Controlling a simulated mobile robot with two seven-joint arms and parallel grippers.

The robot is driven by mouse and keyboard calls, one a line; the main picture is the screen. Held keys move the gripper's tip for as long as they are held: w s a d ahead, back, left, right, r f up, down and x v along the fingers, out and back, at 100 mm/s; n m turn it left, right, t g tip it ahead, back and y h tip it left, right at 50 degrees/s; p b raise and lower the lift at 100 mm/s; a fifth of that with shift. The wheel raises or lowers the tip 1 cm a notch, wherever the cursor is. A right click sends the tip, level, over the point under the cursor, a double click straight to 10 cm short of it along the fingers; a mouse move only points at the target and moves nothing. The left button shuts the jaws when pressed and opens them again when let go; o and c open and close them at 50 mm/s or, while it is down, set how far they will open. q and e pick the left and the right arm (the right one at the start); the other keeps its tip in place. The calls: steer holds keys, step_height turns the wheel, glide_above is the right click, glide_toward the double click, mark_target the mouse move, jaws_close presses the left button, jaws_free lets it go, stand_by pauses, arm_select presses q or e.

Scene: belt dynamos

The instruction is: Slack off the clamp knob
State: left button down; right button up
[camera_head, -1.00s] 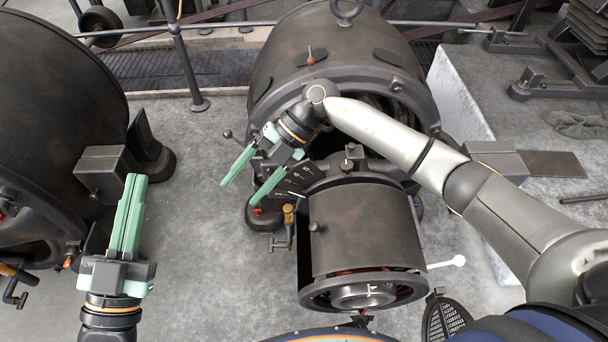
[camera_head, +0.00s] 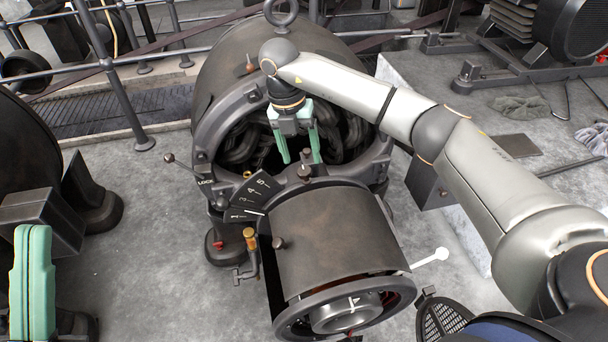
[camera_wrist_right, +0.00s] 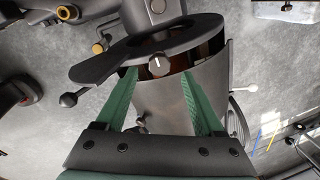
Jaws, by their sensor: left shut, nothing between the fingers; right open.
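A small dark upright knob (camera_head: 306,166), which looks like the clamp knob, stands on the bracket at the top of the dark drum (camera_head: 330,225). My right gripper (camera_head: 300,160) is open and points down, with its green fingertips close around or just above that knob. I cannot tell whether they touch it. In the right wrist view a dark knob with a white mark (camera_wrist_right: 159,66) sits between the open fingertips (camera_wrist_right: 160,72); whether it is the same knob is unclear. My left gripper (camera_head: 33,232) is shut and empty at the far left, away from the machine.
A numbered plate (camera_head: 256,190) marked LOCK and a ball-ended lever (camera_head: 168,158) lie left of the knob. A brass-topped handle (camera_head: 250,240) and a white ball lever (camera_head: 441,254) flank the drum. A railing (camera_head: 125,105) runs behind.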

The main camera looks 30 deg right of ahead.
mark_target(304, 170)
steer(key=f, duration=0.1)
steer(key=f+b, duration=0.1)
steer(key=f, duration=0.3)
steer(key=shift+s+d+f, duration=0.25)
steer(key=shift+s+d, duration=0.05)
steer(key=shift+d, duration=0.05)
jaws_close()
